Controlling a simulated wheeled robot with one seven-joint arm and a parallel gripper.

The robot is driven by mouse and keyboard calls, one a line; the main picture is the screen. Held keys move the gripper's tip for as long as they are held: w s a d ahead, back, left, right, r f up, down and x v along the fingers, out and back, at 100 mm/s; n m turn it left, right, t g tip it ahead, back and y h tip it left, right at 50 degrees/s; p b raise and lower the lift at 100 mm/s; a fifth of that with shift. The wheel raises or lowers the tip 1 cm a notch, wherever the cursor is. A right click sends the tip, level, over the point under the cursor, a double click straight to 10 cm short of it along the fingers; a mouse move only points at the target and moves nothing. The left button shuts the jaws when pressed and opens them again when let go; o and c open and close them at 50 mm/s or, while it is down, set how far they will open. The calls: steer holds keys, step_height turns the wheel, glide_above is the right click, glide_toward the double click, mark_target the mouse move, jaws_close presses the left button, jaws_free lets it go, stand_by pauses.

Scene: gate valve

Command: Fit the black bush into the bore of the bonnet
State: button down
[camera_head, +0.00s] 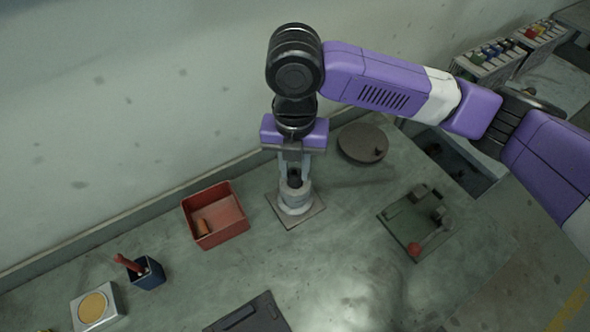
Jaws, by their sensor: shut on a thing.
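The bonnet (297,201) is a light grey round part standing upright on a square plate (312,217) on the bench. My gripper (294,177) points down right above it, its two pale fingers on either side of a small dark piece. This piece is the black bush (294,181), held between the fingertips at the top of the bonnet. The bore is hidden by the fingers and the bush. I cannot tell whether the bush is in the bore or just above it.
A red bin (236,229) holding a small orange-brown piece stands left of the bonnet. A grey disc (362,144) lies behind right. A green plate fixture (397,235) with a red-knobbed lever is at right. A blue cup (148,282) stands front left. Bench between bonnet and fixture is clear.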

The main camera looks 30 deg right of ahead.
mark_target(295, 172)
steer(key=shift+f, duration=1)
steer(key=shift+f, duration=0.2)
steer(key=c, duration=1.1)
jaws_free()
steer(key=shift+c, duration=0.2)
steer(key=shift+r, duration=0.1)
step_height(295, 172, up, 12)
steer(key=b, duration=0.1)
steer(key=shift+r, duration=0.15)
